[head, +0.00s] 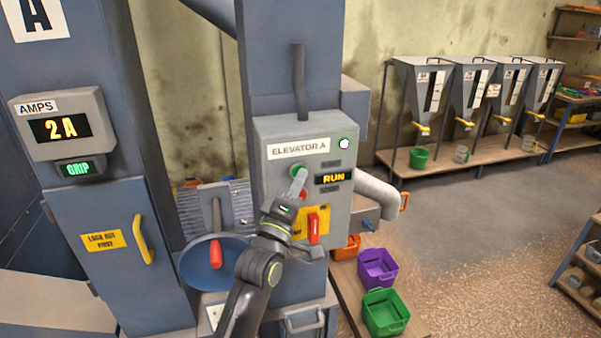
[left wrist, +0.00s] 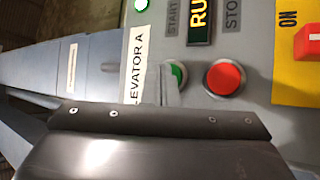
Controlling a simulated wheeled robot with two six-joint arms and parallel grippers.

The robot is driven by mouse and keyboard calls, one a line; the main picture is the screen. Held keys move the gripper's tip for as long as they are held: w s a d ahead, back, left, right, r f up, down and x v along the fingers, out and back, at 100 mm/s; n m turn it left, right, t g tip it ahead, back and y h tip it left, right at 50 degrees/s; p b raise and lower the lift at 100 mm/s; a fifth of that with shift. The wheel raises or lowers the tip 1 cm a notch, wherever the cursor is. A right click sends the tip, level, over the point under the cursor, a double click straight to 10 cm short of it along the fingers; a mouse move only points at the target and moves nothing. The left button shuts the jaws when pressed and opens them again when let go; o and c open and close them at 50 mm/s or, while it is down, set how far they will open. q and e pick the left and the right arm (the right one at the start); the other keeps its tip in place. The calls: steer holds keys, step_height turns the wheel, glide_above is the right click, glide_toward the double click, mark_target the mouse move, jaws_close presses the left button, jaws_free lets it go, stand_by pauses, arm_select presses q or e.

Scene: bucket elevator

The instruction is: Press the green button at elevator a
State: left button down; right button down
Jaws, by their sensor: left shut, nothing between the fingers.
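The Elevator A control box (head: 272,135) is grey, with a lit RUN display (head: 333,178) and a bright lamp (head: 344,143). The green button (head: 296,168) is partly hidden behind my left gripper (head: 299,182), whose shut, empty fingers point at it. In the left wrist view the green button (left wrist: 179,72) shows beside the grey fingertips (left wrist: 170,82), which overlap its edge. They are at or very close to it; I cannot tell if they touch. The red stop button (left wrist: 225,78) is next to it. My right gripper is not in view.
A red switch handle (head: 313,226) on a yellow plate sits below the buttons. A blue funnel (head: 190,268) is left of my arm. Purple (head: 377,268) and green (head: 385,312) bins stand at lower right. The AMPS display (head: 60,128) reads 2 A.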

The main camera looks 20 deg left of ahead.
arm_select(q)
steer(key=shift+s, duration=0.1)
steer(key=shift+s+d+b, duration=0.45)
steer(key=shift+s, duration=0.15)
steer(key=shift+f, duration=0.1)
steer(key=s+d+b, duration=0.2)
steer(key=s+b, duration=0.1)
steer(key=s, duration=0.1)
steer(key=shift+s+d, duration=0.1)
steer(key=shift+d, duration=0.3)
stand_by(0.6)
